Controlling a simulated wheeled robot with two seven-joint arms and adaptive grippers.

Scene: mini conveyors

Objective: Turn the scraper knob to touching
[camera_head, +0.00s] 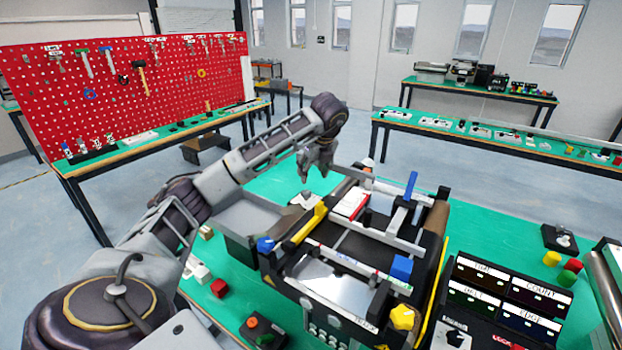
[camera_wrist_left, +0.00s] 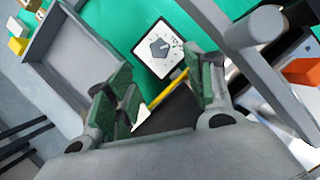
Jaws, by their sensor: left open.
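A dark faceted knob (camera_wrist_left: 160,47) on a white dial plate with marks lies past my fingertips in the left wrist view. In the head view a small grey knob on a pale plate (camera_head: 307,199) sits just below my left gripper, beside the conveyor. I cannot read a label that names it as the scraper knob. My left gripper (camera_head: 315,174) is open, pointing down above that plate and apart from it. Its two green-padded fingers (camera_wrist_left: 157,85) stand wide apart with no object held. My right gripper is not in view.
The mini conveyor (camera_head: 340,275) stands just right, with a yellow bar (camera_head: 308,224) and yellow knob (camera_head: 402,317). A grey tray (camera_head: 243,217) lies left of the gripper. Another knob box (camera_head: 559,239) and a labelled display panel (camera_head: 512,297) stand at right.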

